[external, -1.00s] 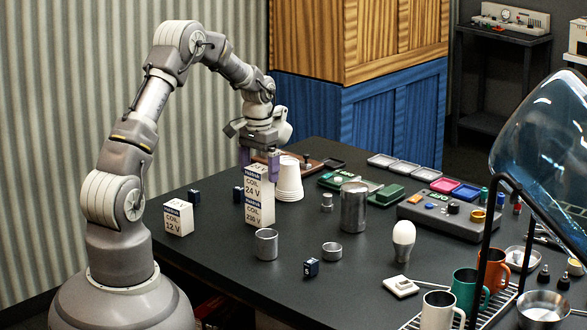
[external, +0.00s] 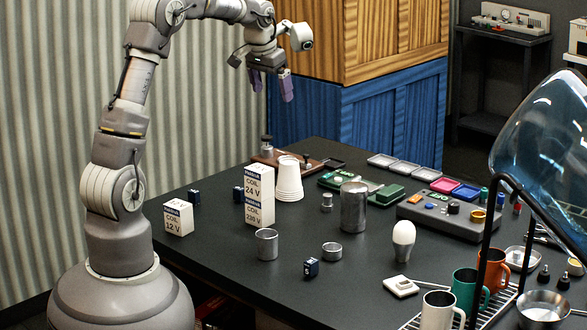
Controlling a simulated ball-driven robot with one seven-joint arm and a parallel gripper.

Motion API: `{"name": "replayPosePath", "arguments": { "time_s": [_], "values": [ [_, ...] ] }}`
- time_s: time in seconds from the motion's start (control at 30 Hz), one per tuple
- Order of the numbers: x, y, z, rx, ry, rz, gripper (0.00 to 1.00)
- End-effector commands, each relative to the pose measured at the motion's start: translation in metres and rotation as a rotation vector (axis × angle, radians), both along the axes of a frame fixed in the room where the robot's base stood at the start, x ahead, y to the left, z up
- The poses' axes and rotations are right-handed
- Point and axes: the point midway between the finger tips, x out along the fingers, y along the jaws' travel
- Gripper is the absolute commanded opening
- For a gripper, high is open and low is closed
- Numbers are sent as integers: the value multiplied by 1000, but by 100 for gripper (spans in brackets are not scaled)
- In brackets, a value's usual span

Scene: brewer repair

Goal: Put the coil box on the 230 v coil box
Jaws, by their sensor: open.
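A white and blue coil box marked 24 V (external: 259,182) sits upright on top of the 230 V coil box (external: 260,213), and the two form a stack on the dark table. Their edges look roughly lined up. A separate coil box marked 12 V (external: 179,218) stands on the table to the left of the stack. My gripper (external: 272,90) is open and empty, raised well above and apart from the stack, with its purple fingers pointing down.
White stacked cups (external: 289,179) stand close behind the stack on the right. Metal cups (external: 266,244) (external: 354,207), a bulb (external: 403,241) and small dark blocks (external: 311,268) are spread on the table (external: 215,245). Mugs (external: 465,290) stand at the front right.

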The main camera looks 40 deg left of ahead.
Motion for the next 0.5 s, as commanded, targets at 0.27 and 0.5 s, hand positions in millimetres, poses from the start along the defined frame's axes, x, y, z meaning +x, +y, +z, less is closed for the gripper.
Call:
{"name": "replayPosePath", "arguments": {
  "time_s": [0.27, 0.5],
  "values": [
    [-66, -66, 284, 5, -728, -23, 96],
    [-135, -85, 384, -42, -1016, -33, 96]
  ]
}}
